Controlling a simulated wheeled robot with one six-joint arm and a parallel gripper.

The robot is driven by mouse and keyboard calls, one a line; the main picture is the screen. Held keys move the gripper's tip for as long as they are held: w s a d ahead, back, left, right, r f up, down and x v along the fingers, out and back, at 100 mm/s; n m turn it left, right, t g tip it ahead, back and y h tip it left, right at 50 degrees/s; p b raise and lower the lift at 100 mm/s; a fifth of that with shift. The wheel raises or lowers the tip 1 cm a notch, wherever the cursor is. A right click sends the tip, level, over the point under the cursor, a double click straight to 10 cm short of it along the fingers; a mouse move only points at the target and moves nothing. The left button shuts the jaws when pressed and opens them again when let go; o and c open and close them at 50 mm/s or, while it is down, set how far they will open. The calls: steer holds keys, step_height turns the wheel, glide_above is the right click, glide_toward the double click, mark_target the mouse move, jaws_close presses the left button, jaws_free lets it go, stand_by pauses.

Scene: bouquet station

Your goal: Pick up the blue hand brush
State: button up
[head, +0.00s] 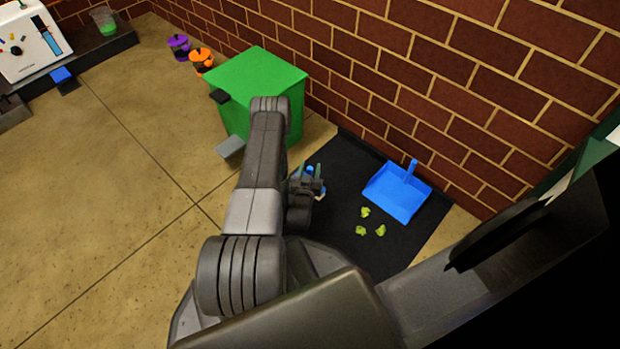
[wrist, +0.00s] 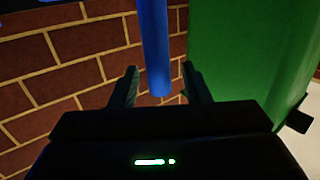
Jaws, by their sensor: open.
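The blue hand brush (head: 309,169) is mostly hidden behind my gripper in the head view; only a small blue part and a pale edge beside the jaws show. In the wrist view its round blue handle (wrist: 155,50) comes down from the top edge, its end between my two fingers. My gripper (head: 305,171) is open over the black mat. In the wrist view my gripper (wrist: 160,88) has a finger on each side of the handle, with a visible gap at both sides. The brush's head is out of the wrist view.
A blue dustpan (head: 397,192) lies on the black mat (head: 342,225) near the brick wall (head: 440,75). Several yellow-green scraps (head: 365,212) lie near it. A green bin (head: 262,75) stands behind my arm, and shows at right in the wrist view (wrist: 240,50). Open floor lies left.

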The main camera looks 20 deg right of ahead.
steer(key=shift+c, duration=0.4)
jaws_close()
